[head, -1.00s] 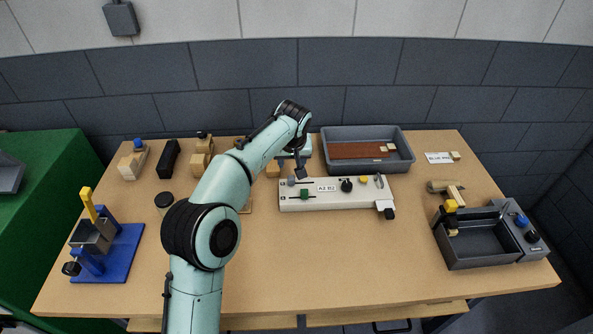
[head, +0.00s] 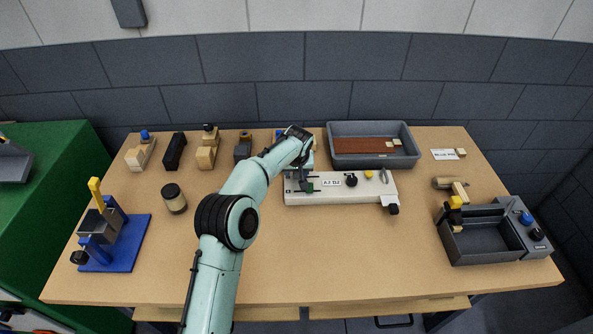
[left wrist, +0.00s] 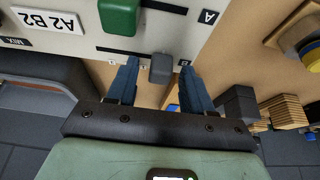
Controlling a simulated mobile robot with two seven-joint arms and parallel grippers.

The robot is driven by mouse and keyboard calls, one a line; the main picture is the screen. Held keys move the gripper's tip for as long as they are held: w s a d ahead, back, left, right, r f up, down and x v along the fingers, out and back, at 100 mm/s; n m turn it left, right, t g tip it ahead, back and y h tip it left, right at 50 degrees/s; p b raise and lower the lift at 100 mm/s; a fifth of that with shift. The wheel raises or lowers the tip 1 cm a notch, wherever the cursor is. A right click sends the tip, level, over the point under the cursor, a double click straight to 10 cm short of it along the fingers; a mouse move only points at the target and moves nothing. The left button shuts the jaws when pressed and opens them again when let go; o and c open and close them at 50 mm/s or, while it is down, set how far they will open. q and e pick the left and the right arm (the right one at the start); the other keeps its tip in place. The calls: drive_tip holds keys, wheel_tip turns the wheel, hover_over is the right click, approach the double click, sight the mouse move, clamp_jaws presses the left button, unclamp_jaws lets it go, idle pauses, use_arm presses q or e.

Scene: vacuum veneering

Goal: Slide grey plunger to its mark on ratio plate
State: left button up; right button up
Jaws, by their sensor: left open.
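The white ratio plate (head: 345,194) lies on the bench, with a label reading A2 B2. In the left wrist view, the grey plunger (left wrist: 160,68) sits at the end of a dark slot near the letter B. The green plunger (left wrist: 118,16) sits on the other slot, near the letter A. My left gripper (left wrist: 158,78) is open, one finger on each side of the grey plunger, with a visible gap at both sides. In the head view my left gripper (head: 304,181) is over the plate's left end and hides the grey plunger. I cannot make out its mark.
A grey tray (head: 408,146) with a brown board stands behind the plate. A black knob (head: 351,180) is farther right on the plate. Wooden blocks (head: 207,155) stand back left, a jar (head: 174,198) left. A dark bin (head: 486,258) is right. The front bench is clear.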

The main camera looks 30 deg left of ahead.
sight(309, 178)
use_arm(q)
clamp_jaws()
drive_tip(key=shift+w+d+r+p, duration=0.1)
drive_tip(key=shift+w+d+p, duration=0.4)
drive_tip(key=shift+d, duration=0.3)
drive_tip(key=shift+w+d+r+p, duration=0.1)
drive_tip(key=shift+w+d+p, duration=0.4)
drive_tip(key=shift+d, duration=0.3)
drive_tip(key=shift+w+d+f, duration=0.2)
drive_tip(key=shift+s, duration=0.1)
use_arm(e)
drive_tip(key=shift+w+r, duration=0.8)
drive_tip(key=shift+r, duration=0.35)
use_arm(q)
unclamp_jaws()
drive_tip(key=shift+s+a, duration=0.1)
drive_tip(key=shift+a, duration=0.05)
drive_tip(key=v, duration=1.3)
drive_tip(key=shift+r+b, duration=0.2)
drive_tip(key=shift+b, duration=0.15)
use_arm(e)
drive_tip(key=shift+s+f, duration=0.3)
drive_tip(key=shift+f, duration=0.05)
